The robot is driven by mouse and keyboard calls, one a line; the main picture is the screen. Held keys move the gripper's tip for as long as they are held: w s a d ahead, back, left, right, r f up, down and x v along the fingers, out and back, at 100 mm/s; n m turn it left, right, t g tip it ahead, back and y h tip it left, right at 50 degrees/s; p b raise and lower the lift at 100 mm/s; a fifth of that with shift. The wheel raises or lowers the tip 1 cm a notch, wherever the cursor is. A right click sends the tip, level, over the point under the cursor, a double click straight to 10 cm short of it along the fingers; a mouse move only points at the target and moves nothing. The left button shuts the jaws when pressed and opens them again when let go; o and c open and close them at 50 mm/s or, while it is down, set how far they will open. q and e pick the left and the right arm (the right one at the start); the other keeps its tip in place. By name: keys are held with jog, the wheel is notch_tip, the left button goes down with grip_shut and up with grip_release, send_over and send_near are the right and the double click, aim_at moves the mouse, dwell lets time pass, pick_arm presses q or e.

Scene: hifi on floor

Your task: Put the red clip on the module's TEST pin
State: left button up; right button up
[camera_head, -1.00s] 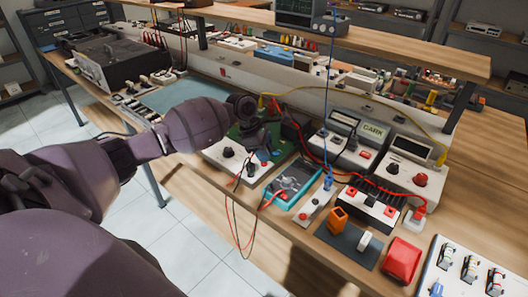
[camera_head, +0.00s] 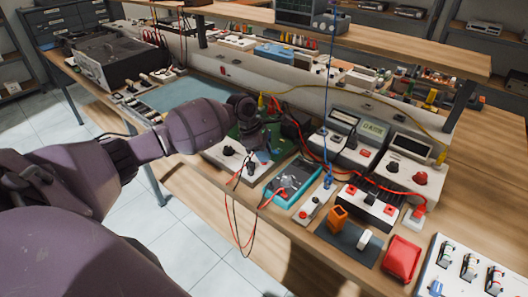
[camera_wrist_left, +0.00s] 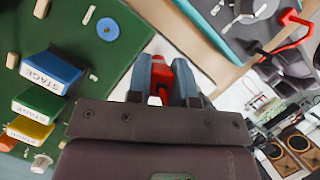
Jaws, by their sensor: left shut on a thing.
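The fingers hide part of the clip. The green board (camera_wrist_left: 108,58) there carries blue (camera_wrist_left: 50,72), green (camera_wrist_left: 38,102) and yellow blocks marked STAGE, and a blue disc. I cannot make out the TEST pin. My right gripper is not in view.
A teal-framed meter (camera_head: 293,181) lies right of the gripper. Red and black leads (camera_head: 236,215) hang over the bench's front edge. Instruments (camera_head: 372,140) with red cables stand behind. A red box (camera_head: 402,258) and an orange holder (camera_head: 338,218) are at the right.

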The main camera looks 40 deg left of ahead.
pick_arm(q)
jog(key=shift+f, duration=0.3)
dwell(0.4)
jog(key=o, duration=0.9)
